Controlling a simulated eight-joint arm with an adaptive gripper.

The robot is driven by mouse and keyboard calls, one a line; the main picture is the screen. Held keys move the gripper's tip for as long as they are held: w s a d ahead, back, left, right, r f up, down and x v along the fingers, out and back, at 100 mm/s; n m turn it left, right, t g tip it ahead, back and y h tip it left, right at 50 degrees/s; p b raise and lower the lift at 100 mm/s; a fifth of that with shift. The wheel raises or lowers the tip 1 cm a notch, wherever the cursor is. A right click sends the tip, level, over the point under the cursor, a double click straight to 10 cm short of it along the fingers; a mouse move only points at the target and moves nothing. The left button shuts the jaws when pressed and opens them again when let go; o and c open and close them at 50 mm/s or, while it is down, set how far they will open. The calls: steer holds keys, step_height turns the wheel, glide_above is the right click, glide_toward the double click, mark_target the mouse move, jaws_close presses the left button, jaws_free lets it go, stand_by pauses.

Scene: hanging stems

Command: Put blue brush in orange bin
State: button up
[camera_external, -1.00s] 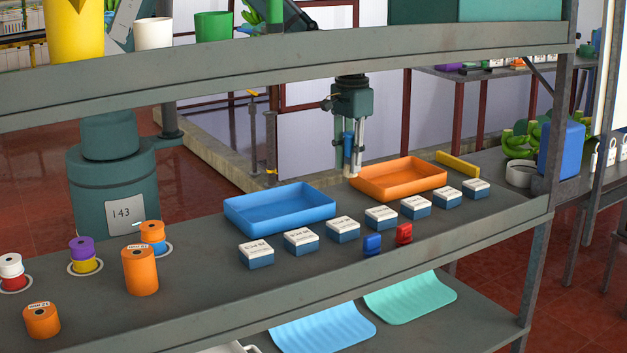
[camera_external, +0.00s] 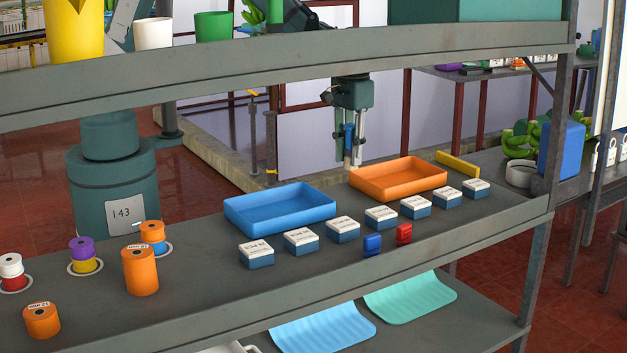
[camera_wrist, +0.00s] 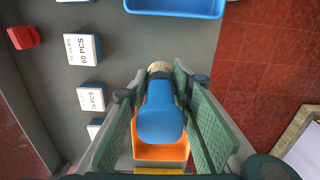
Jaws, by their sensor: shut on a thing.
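My gripper (camera_external: 349,163) hangs behind the shelf, beside the left back corner of the orange bin (camera_external: 420,187). It is shut on the blue brush (camera_external: 349,137). In the wrist view, the blue brush (camera_wrist: 160,122) lies between the two green finger pads (camera_wrist: 160,88), with its pale bristle end (camera_wrist: 159,67) pointing away from the camera. The orange bin shows behind and partly hidden by the brush (camera_wrist: 160,152). The bin looks empty in the outside view.
A blue bin (camera_external: 290,221) stands to the left of the orange one. Several labelled boxes (camera_external: 382,218) line the front, with small blue (camera_external: 372,244) and red (camera_external: 404,233) items. An upper shelf (camera_external: 300,58) crosses above.

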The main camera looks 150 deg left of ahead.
steer(key=p, duration=0.1)
glide_above(398, 183)
steer(key=shift+w+r+m, duration=0.15)
steer(key=shift+r+m, duration=0.15)
steer(key=shift+r, duration=0.1)
steer(key=shift+f, duration=3.15)
steer(key=shift+f, duration=1.9)
steer(key=shift+d+f, duration=0.1)
steer(key=shift+f, duration=0.05)
steer(key=o, duration=0.9)
